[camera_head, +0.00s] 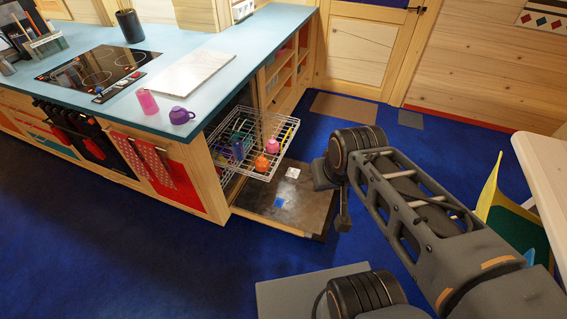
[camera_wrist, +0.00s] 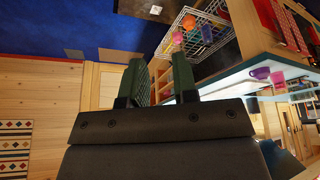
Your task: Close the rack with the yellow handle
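A wire rack (camera_head: 243,160) is pulled out of the dishwasher, above its lowered door (camera_head: 300,210). A yellow strip that looks like the handle (camera_head: 289,136) is on the rack's right side. The rack holds an orange item (camera_head: 262,163), a pink item (camera_head: 272,146) and coloured cups.
The blue counter (camera_head: 225,75) holds a cooktop, a white board, a pink cup (camera_head: 147,101) and a purple mug (camera_head: 181,116). Open shelves (camera_head: 285,70) stand behind the rack. A pale table (camera_head: 545,160) and a yellow-green object (camera_head: 490,190) are at right.

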